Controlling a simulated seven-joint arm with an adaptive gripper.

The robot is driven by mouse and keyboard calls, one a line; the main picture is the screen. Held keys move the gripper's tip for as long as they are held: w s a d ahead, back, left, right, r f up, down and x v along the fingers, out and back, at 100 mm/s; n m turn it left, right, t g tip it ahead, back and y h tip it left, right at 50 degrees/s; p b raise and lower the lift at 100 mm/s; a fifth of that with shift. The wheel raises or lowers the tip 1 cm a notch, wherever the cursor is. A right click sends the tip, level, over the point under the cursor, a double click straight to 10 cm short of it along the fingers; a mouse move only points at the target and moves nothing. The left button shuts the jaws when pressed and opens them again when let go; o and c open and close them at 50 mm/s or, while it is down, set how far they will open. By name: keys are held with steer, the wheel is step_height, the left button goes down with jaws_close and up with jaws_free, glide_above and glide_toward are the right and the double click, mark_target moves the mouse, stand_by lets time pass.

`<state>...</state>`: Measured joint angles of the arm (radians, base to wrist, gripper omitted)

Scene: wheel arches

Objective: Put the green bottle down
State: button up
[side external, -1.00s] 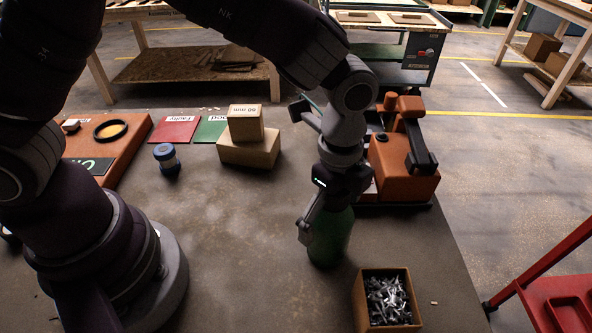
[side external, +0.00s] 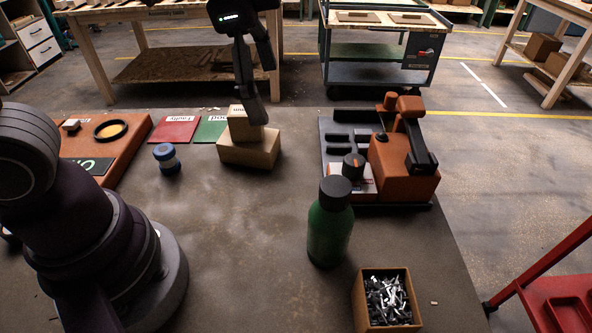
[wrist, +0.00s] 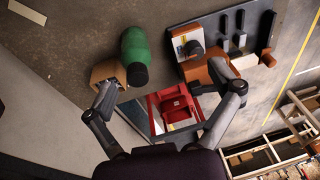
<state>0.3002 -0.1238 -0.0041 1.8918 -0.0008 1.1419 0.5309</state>
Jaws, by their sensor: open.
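The green bottle (side external: 330,232), with a black cap, stands upright on the grey table, left of the orange machine. Nothing touches it. It also shows in the wrist view (wrist: 136,46), seen from above its dark cap. My gripper (side external: 258,95) is high up at the top of the side view, in line with the stacked boxes and well away from the bottle. In the wrist view my gripper (wrist: 170,92) has its two fingers spread wide with nothing between them.
A carton of screws (side external: 388,298) stands close to the bottle at the front. The orange machine (side external: 403,168) sits on a dark base at the right. The table's middle is clear.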

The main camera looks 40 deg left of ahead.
steer(key=s+a+f+n+t, duration=0.1)
steer(key=s+a+n+t, duration=0.2)
steer(key=s+a+n, duration=0.2)
steer(key=shift+s+a+f+n+y, duration=0.35)
steer(key=shift+a+n, duration=0.6)
steer(key=shift+n, duration=1.35)
